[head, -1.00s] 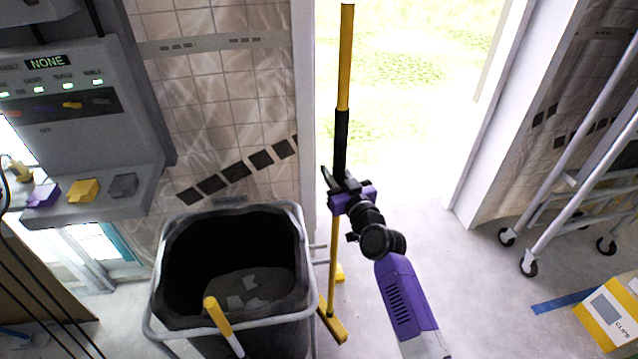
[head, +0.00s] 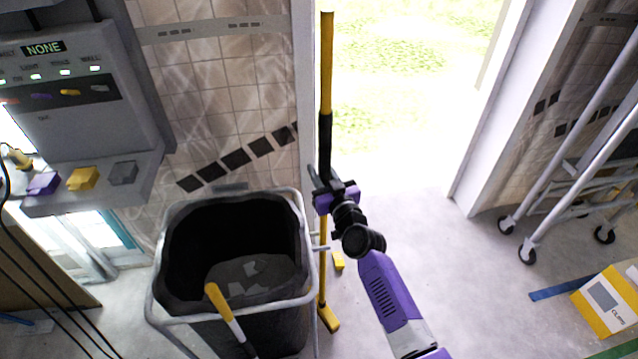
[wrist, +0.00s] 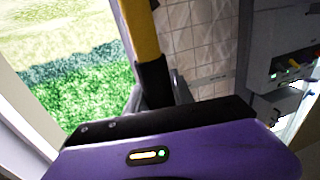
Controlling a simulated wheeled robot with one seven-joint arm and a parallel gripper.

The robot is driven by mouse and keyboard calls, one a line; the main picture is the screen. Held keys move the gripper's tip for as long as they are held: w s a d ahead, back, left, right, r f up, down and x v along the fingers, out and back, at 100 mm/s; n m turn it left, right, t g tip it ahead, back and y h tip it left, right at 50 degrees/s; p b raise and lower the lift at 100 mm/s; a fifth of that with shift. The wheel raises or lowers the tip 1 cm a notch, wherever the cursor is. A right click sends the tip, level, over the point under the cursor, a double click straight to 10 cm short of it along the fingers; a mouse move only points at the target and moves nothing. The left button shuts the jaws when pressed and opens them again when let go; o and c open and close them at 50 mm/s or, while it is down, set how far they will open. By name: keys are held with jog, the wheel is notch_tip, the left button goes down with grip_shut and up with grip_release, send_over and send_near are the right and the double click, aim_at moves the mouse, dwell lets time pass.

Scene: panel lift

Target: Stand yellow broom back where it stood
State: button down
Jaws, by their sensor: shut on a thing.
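The yellow broom (head: 326,75) stands upright in front of the bright doorway, with a black grip section around the middle of its handle. Its yellow foot (head: 328,318) is low, close to the floor by the black bin; I cannot tell whether it touches the floor. My gripper (head: 328,188) is shut on the handle at the lower part of the black section.
A black bin (head: 187,235) in a grey tube frame stands just left of the broom, with a yellow-and-white handle sticking out. A small yellow piece (head: 338,261) is behind the broom. A wheeled rack (head: 560,150) and a yellow box (head: 608,305) are at right.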

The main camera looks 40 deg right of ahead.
notch_tip(320, 180, down, 3)
jog(key=shift+w+a+f+b, duration=0.1)
jog(key=shift+a+b, duration=0.05)
jog(key=shift+b, duration=0.75)
jog(key=c, duration=1.5)
grip_release()
jog(key=shift+f, duration=0.25)
jog(key=o, duration=0.4)
jog(key=shift+r, duration=0.1)
